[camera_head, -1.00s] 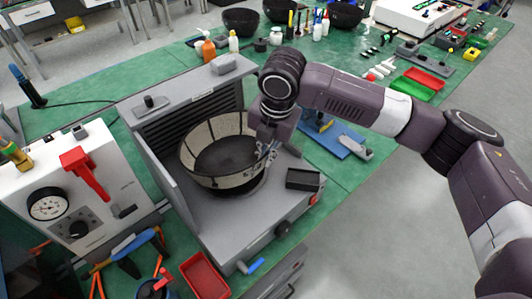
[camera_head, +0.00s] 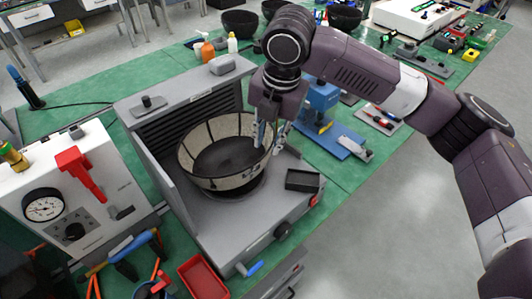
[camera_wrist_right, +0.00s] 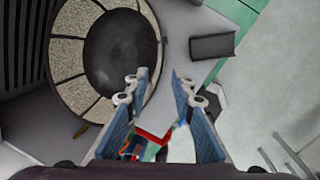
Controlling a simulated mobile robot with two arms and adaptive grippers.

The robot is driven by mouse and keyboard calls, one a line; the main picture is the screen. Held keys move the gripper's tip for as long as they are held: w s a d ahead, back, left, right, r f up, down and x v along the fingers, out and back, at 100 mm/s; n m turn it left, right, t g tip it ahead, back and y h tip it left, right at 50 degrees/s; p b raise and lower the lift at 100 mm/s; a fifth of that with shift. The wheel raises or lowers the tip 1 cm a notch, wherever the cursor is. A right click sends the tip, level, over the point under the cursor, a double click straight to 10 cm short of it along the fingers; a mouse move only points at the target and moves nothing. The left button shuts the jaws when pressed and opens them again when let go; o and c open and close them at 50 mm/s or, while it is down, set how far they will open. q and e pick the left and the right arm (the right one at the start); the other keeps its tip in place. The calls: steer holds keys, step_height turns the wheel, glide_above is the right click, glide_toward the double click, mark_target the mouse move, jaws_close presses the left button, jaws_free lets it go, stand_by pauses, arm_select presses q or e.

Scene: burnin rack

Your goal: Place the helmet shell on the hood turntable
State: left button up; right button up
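The helmet shell (camera_head: 215,178) is a bowl with speckled beige panels and dark seams, standing open side up inside the grey hood (camera_head: 235,216). Its dark inside also shows in the wrist view (camera_wrist_right: 117,50). A dark disc, the hood turntable (camera_head: 240,192), shows at the shell's lower edge; the rest of it is hidden under the shell. My right gripper (camera_head: 269,136) is at the shell's right rim, pointing down. Its fingers are spread with a gap and nothing between them in the wrist view (camera_wrist_right: 163,76). I cannot tell whether a finger touches the rim. My left gripper is out of view.
A small black tray (camera_head: 303,180) lies on the hood's deck, right of the shell. The hood's side panel and louvred back flank the shell. A white gauge box (camera_head: 75,190) with a red lever stands left. A blue fixture (camera_head: 335,138) stands to the right. Black bowls (camera_head: 240,23) stand behind.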

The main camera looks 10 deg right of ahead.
steer(key=r, duration=0.3)
steer(key=s+r, duration=0.1)
steer(key=r, duration=0.1)
steer(key=shift+d+r, duration=0.15)
steer(key=shift+d, duration=0.1)
